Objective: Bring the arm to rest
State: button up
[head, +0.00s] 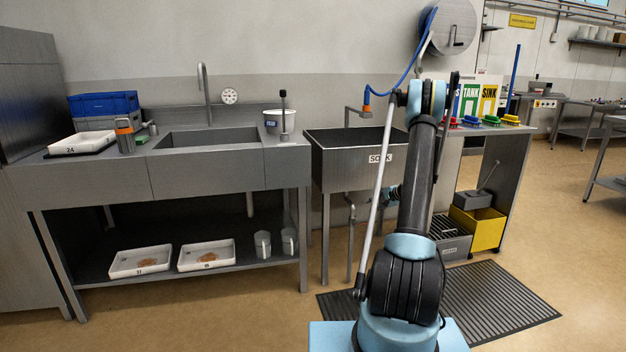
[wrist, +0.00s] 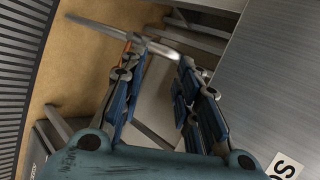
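My arm (head: 412,185) rises from my base, bends at the top and comes down on its far side. My gripper (wrist: 157,72) shows in the wrist view with its two blue-and-grey fingers apart. Nothing is seen between the fingertips; a curved pipe (wrist: 160,48) and the floor show beyond them. In the head view the arm's end is mostly hidden behind my arm, low near the front of the soak sink (head: 345,168). The sink's metal wall also fills the right of the wrist view (wrist: 265,85). I cannot tell whether the gripper touches anything.
A steel counter (head: 95,185) with a basin stands to the left. A shelf unit (head: 512,165), a yellow bucket (head: 488,232) and a grey crate (head: 452,245) are to the right. A dark floor mat (head: 500,300) lies right of my base. A blue hose (head: 400,75) hangs above the sink.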

jog(key=s+a+r+n+g+h, duration=0.1)
jog(key=s+a+r, duration=0.2)
jog(key=s+r, duration=0.3)
jog(key=s+a+r+n+g, duration=0.1)
jog(key=s+a+r+n, duration=0.1)
jog(key=s+a+r, duration=0.4)
jog(key=s+a+r+n+g+h, duration=0.1)
jog(key=s+a+r, duration=0.1)
jog(key=s+r, duration=0.45)
jog(key=s+a+r+n+h, duration=0.1)
jog(key=s+r+n, duration=0.15)
jog(key=s, duration=0.65)
jog(key=s+f+n+g+h, duration=0.1)
jog(key=s+f+n+h, duration=0.1)
jog(key=s, duration=1.4)
jog(key=s+f+n+g+h, duration=0.1)
jog(key=s+f, duration=0.3)
jog(key=s, duration=1.3)
jog(key=shift+d+n+h, duration=0.3)
jog(key=shift+n+h, duration=0.1)
jog(key=shift+n, duration=0.35)
